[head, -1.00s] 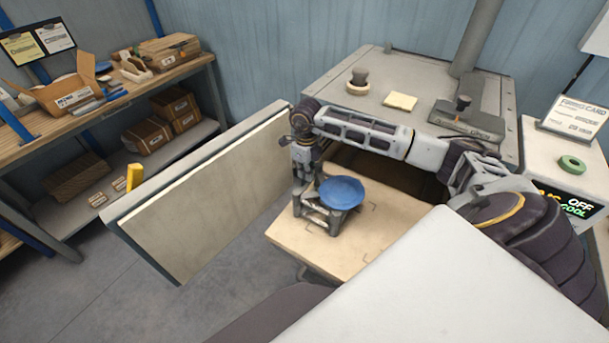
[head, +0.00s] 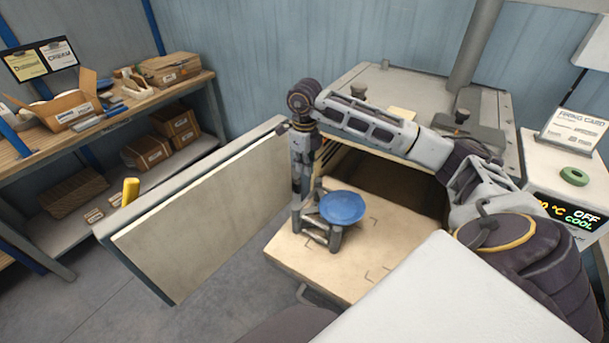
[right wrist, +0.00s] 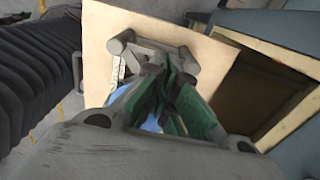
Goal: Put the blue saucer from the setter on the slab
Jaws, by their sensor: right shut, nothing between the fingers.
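The blue saucer (head: 342,207) rests on the setter (head: 334,240), a small grey legged stand. The setter stands on the pale slab (head: 385,225) in front of the open kiln. My right gripper (head: 297,222) points down at the left side of the setter, next to the saucer. Whether it touches the setter is unclear. In the right wrist view its green-padded fingers (right wrist: 168,68) are together and empty. A bit of the blue saucer (right wrist: 150,123) shows behind them; the rest is hidden. My left gripper is out of view.
The open kiln door (head: 215,215) stands left of the slab. The dark kiln chamber (head: 400,190) lies behind it. My right arm reaches across above the slab. The slab's right part is clear. A control box (head: 570,210) stands at the right and a loaded shelf (head: 110,110) at the left.

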